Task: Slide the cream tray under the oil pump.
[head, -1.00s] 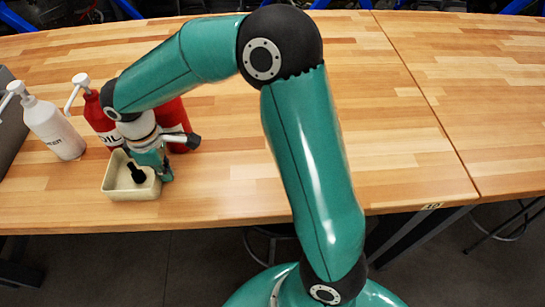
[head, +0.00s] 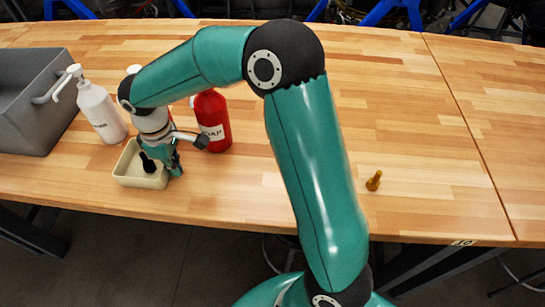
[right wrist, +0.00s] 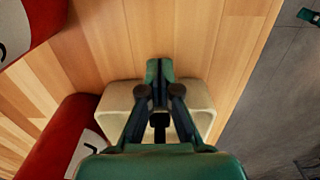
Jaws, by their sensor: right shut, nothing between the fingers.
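The cream tray (head: 128,180) is near the table's front edge, in front of the pump bottles; it also shows in the right wrist view (right wrist: 112,95). My left gripper is not in view.
A white pump bottle (head: 100,112) stands left of the oil pump, a red labelled bottle (head: 212,122) to its right. A grey bin (head: 30,115) is at far left. Much of the table is clear.

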